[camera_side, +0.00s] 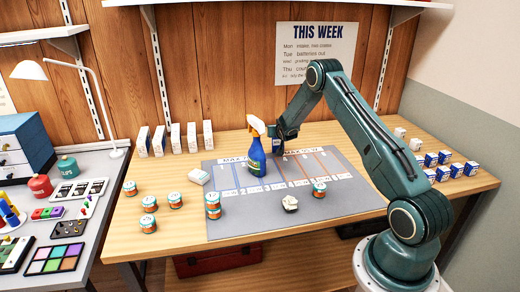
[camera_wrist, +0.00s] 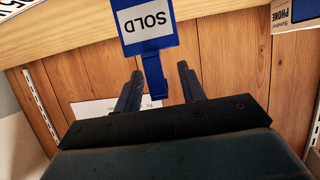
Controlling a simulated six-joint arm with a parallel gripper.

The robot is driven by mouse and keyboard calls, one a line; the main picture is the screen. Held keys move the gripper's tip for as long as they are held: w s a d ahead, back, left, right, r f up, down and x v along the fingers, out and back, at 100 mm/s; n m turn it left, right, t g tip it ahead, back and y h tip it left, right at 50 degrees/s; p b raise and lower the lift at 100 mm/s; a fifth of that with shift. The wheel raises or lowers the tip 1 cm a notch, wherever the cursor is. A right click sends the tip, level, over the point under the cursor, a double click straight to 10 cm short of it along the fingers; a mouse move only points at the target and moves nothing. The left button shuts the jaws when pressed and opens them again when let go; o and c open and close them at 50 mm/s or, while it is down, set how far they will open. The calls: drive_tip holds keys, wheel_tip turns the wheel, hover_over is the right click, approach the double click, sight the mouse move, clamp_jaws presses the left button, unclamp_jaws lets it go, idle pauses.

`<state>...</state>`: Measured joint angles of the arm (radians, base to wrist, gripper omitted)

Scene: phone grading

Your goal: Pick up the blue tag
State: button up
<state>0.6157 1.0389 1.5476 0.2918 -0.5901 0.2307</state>
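The blue tag (camera_wrist: 148,24) shows in the wrist view with a white panel that reads SOLD, upside down in the picture. A narrow blue strap runs from it to a small foot between my two fingers. My gripper (camera_wrist: 160,71) is open, with a finger on each side of the strap and a visible gap at least on the right. In the side view my gripper (camera_side: 286,134) is low over the back of the grey mat (camera_side: 232,226), just right of the blue spray bottle (camera_side: 255,157). The tag is hard to make out there.
The spray bottle stands close to the left of my gripper. Several round tins (camera_side: 148,204) stand at the left and front. A crumpled white lump (camera_side: 290,203) lies at the mat's front. White boxes (camera_side: 175,138) line the back; small blue-and-white boxes (camera_side: 444,157) stand right.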

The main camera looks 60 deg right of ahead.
idle(0.5)
clamp_jaws()
drive_tip(key=shift+r, duration=0.1)
wheel_tip(320, 180, up, 20)
idle(0.9)
idle(0.4)
